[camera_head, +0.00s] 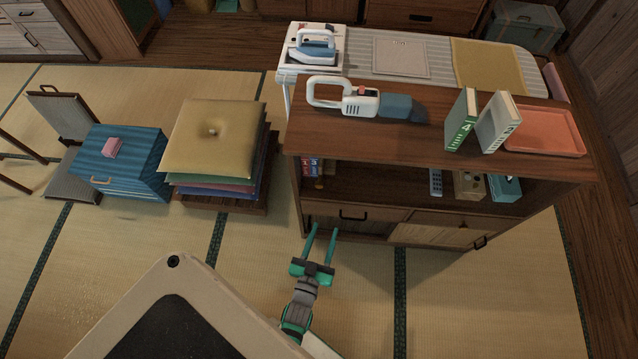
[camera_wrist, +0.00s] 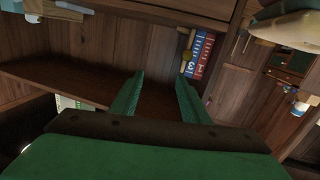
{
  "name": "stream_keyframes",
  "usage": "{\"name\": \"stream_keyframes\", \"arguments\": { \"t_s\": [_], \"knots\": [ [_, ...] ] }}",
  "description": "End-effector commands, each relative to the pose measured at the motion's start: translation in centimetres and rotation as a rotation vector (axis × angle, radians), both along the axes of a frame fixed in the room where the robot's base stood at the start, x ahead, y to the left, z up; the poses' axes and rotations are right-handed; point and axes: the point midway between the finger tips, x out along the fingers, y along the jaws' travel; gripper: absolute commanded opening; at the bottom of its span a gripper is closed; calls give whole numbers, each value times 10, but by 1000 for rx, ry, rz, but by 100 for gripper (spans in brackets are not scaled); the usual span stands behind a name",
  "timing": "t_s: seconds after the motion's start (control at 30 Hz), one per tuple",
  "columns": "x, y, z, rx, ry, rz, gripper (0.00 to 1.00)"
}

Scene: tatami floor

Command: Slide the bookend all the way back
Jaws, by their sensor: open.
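My gripper (camera_head: 323,230) is open and empty, its two green fingers pointing at the front of the low wooden cabinet (camera_head: 375,210). In the wrist view my gripper (camera_wrist: 160,80) faces the cabinet's open shelf. Several red and blue books (camera_wrist: 204,56) stand there, beyond the right finger and apart from it. A small tan piece (camera_wrist: 187,58) sits beside the books and may be the bookend; its shape is too small to tell. In the head view the books (camera_head: 312,165) are at the shelf's left end, partly shaded by the cabinet top.
The cabinet top holds a handheld vacuum (camera_head: 365,100), two upright books (camera_head: 460,120) and an orange tray (camera_head: 545,132). A remote (camera_head: 436,183) and small boxes are on the shelf's right. Stacked cushions (camera_head: 212,135) and a blue box (camera_head: 120,165) stand left. Tatami in front is clear.

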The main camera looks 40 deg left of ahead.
Motion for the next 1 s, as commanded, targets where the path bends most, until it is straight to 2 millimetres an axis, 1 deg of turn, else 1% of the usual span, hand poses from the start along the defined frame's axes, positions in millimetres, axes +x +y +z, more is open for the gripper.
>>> {"name": "stream_keyframes", "arguments": {
  "t_s": [0.03,0.1,0.2,0.3,0.57,0.9,1.0],
  "knots": [
    [13,16,-8,-9,-18,31,42],
    [26,36,-17,-20,-37,67,42],
    [39,57,-26,-34,-60,108,42],
    [48,71,-32,-43,-76,134,42],
    [64,86,-35,-50,-86,150,42],
    [116,113,-34,-49,-87,148,42],
    [129,120,-34,-50,-85,149,42]
  ]
}}
